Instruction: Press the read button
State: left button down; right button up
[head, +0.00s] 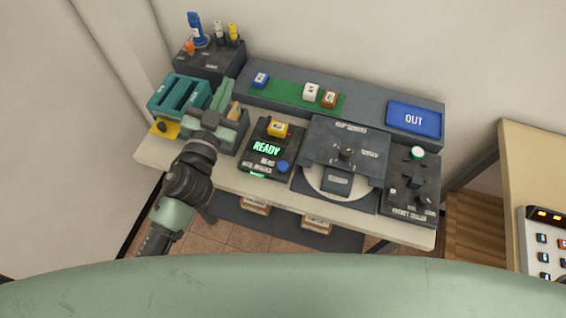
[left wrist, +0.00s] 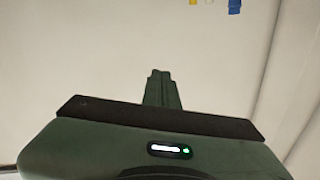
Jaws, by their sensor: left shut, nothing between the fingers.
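The reader device (head: 258,162) is a dark box on the table with a lit green READY display (head: 267,149). A blue round button (head: 283,166) sits at its lower right, beside white lettering that seems to say READ. My left gripper (head: 225,88) is shut and empty, left of and beyond the reader, apart from the button. Its closed fingers also show in the left wrist view (left wrist: 160,75), against a bare wall. My right gripper is not in view.
A teal slotted rack (head: 178,95) and a dark holder with bottles (head: 208,60) stand at the left. A machine with a round plate (head: 343,160) and a knobbed box (head: 411,187) are to the right. A blue OUT tray (head: 414,119) lies behind.

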pick_arm(q)
jog(key=s+d+r+m+g+h, duration=0.1)
jog(key=d+r+m+h, duration=0.4)
jog(key=d+m+h, duration=0.15)
jog(key=m+g+y+p, duration=0.1)
jog(key=m+g+y, duration=0.1)
jog(key=m+g, duration=1.1)
send_over(279, 166)
notch_tip(279, 166, down, 14)
jog(key=n+g, duration=0.2)
jog(key=shift+r, duration=0.15)
notch_tip(279, 166, down, 7)
jog(key=b, duration=0.8)
jog(key=shift+f, duration=0.85)
